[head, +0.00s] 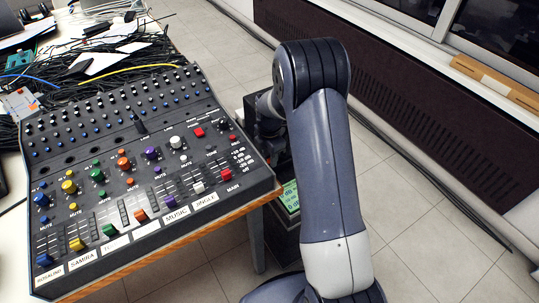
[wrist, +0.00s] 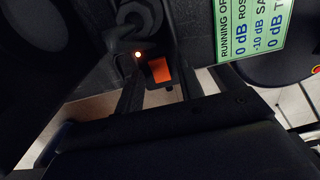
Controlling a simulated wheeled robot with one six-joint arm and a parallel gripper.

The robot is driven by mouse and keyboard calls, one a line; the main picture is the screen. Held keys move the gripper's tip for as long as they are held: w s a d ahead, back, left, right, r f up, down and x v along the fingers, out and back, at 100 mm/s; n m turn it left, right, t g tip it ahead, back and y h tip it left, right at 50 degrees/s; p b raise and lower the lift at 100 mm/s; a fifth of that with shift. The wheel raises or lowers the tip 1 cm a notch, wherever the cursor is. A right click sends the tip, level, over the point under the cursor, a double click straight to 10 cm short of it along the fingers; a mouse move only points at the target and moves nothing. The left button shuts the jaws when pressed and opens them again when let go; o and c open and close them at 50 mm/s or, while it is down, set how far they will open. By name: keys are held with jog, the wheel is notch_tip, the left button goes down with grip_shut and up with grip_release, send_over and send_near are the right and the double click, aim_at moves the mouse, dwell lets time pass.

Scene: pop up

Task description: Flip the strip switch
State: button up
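The strip switch (wrist: 160,70) shows as an orange rocker in a dark housing in the wrist view, at upper centre. A small lit light (wrist: 137,54) glows to its left. My gripper (wrist: 161,80) is open and empty, with its two dark fingers apart, one on each side of the switch in the picture. I cannot tell whether either finger touches the housing. In the head view the switch is not visible, and my gripper is hidden behind my arm.
A mixing console (head: 130,170) with coloured knobs and faders fills the left of the head view. Tangled cables (head: 110,60) lie behind it. A green display with text (wrist: 250,30) is at the upper right of the wrist view. Tiled floor (head: 420,200) lies open to the right.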

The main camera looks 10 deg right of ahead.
grip_shut()
jog(key=shift+a, duration=0.1)
jog(key=shift+a+t+h, duration=0.15)
jog(key=shift+t+h, duration=0.15)
jog(key=shift+h, duration=0.6)
jog(key=shift+o, duration=0.7)
grip_release()
jog(key=shift+s, duration=0.1)
jog(key=shift+r, duration=0.1)
